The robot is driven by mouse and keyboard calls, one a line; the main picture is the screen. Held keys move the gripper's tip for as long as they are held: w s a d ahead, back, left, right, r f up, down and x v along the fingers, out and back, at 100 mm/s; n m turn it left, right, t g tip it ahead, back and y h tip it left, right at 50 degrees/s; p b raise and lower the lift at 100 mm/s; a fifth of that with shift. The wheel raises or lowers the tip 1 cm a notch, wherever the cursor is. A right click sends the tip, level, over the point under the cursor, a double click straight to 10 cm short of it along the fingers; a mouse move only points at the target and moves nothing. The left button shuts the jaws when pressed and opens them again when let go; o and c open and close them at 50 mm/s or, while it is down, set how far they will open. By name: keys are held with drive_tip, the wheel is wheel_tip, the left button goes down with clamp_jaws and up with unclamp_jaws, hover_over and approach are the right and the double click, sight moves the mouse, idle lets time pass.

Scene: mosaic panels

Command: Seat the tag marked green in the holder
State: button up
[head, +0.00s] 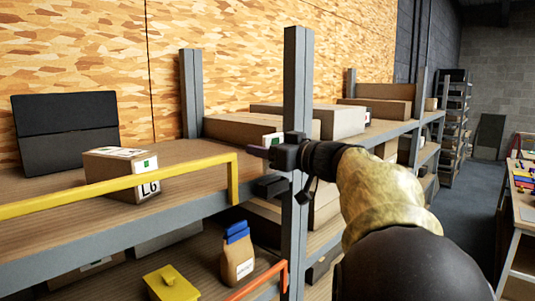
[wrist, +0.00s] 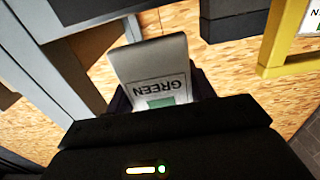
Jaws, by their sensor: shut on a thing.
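My gripper (head: 272,154) is shut on a pale grey tag. In the wrist view, the tag (wrist: 160,75) stands out from between the dark fingers (wrist: 160,100), with the word GREEN upside down and a green patch near its base. In the head view, a small end of the tag (head: 257,151) shows left of the gripper, beside the grey shelf post (head: 297,75). A dark block (head: 271,187) sits just below the gripper, by the post. I cannot tell whether it is the holder. The tag appears free of contact at its outer end.
A yellow rail (head: 120,184) runs along the upper shelf edge, left of my gripper. A cardboard box marked L6 (head: 122,178) and a black panel (head: 66,128) stand behind it. Below are a paper bag (head: 237,258), a yellow container (head: 171,284) and an orange rail (head: 262,282).

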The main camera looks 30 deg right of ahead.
drive_tip(key=shift+f, duration=0.7)
drive_tip(key=shift+f, duration=0.35)
drive_tip(key=shift+f, duration=0.25)
